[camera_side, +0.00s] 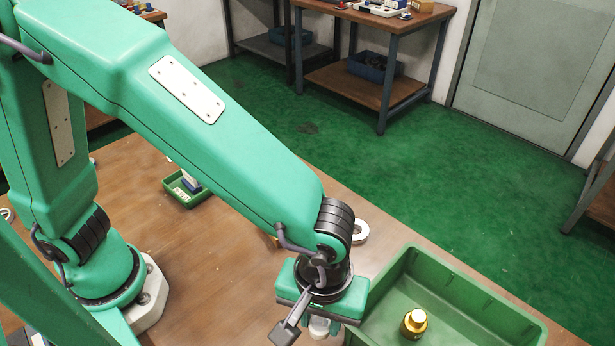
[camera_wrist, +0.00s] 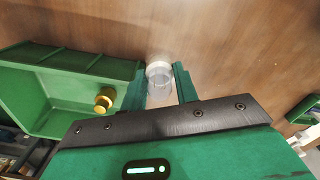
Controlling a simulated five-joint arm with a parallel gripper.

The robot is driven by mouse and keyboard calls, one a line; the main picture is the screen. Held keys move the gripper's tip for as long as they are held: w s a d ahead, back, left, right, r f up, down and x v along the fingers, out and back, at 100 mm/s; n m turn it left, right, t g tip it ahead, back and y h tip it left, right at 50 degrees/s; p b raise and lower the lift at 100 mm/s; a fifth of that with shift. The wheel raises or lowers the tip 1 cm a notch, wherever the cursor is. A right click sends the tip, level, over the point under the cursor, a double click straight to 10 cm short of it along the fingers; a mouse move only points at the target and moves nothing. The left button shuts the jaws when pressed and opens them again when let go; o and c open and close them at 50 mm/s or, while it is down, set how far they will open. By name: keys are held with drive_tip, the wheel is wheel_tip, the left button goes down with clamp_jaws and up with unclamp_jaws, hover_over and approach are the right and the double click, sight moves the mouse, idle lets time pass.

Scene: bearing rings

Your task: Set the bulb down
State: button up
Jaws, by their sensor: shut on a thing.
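The bulb (camera_wrist: 159,74), a whitish, glassy, rounded piece, sits between the two green fingers of my gripper (camera_wrist: 161,84) in the wrist view. My gripper is shut on it. In the side view the bulb (camera_side: 319,327) shows as a small pale piece under the green gripper body, mostly hidden by it. The gripper is over the wooden table (camera_side: 215,265), just left of the large green tray. I cannot tell whether the bulb touches the table.
The large green tray (camera_side: 465,283) holds a gold piece (camera_side: 414,323) with a pale top. A pale ring (camera_side: 361,232) lies behind my wrist. A small green tray (camera_side: 170,183) with small parts stands further back left. Bare wood lies left of my gripper.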

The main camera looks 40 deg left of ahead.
sight(319, 330)
drive_tip(key=shift+f, duration=2.05)
drive_tip(key=shift+f, duration=0.1)
drive_tip(key=shift+f, duration=1.9)
drive_tip(key=shift+f, duration=0.1)
drive_tip(key=o, duration=1)
wheel_tip(319, 330, up, 12)
drive_tip(key=shift+r, duration=0.15)
